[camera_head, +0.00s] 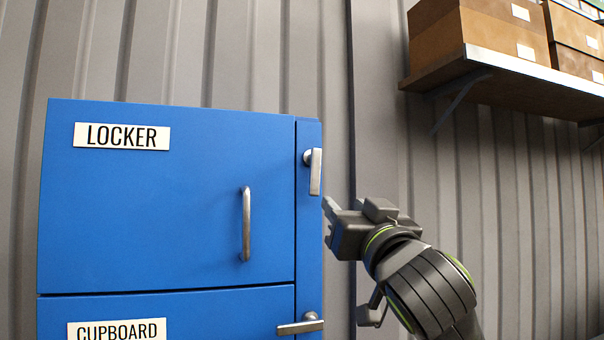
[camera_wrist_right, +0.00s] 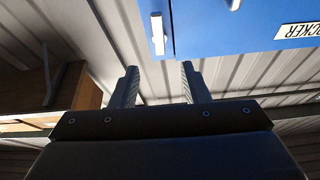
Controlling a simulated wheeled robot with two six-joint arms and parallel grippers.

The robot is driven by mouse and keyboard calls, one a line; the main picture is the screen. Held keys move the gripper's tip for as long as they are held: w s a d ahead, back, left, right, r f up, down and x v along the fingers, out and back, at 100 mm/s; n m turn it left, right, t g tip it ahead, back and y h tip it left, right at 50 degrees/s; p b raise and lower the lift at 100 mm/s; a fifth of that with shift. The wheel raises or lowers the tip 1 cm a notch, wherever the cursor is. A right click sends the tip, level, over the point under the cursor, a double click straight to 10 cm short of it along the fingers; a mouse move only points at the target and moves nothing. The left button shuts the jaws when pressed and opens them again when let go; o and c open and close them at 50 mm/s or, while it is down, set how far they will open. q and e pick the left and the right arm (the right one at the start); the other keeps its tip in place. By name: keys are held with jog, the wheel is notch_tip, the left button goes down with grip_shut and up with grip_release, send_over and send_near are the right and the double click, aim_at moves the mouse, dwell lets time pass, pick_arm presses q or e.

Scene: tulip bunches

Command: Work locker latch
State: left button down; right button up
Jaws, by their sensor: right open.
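The blue locker (camera_head: 180,210) fills the left of the head view, with a LOCKER label (camera_head: 122,136) and a vertical bar handle (camera_head: 246,224) on its shut door. The locker latch (camera_head: 315,172) is a silver lever on the right-hand strip, hanging downward from its pivot. It also shows in the wrist view (camera_wrist_right: 158,35), which sees the scene upside down. My right gripper (camera_head: 329,215) is open and empty, just below and right of the latch, apart from it. Its two fingers (camera_wrist_right: 159,72) point toward the latch in the wrist view. My left gripper is not in view.
A cupboard with a CUPBOARD label (camera_head: 116,330) sits below the locker, its latch lever (camera_head: 300,326) lying horizontal. A wall shelf (camera_head: 500,68) with brown boxes (camera_head: 478,35) is at upper right. The corrugated wall (camera_head: 500,220) right of my arm is clear.

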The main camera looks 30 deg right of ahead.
aim_at(316, 176)
jog(key=p+x, duration=0.8)
jog(key=x, duration=0.7)
jog(key=shift+w+d+r, duration=0.15)
jog(key=shift+w+d, duration=0.05)
jog(key=shift+p+x, duration=0.5)
jog(key=shift+x, duration=0.35)
grip_shut()
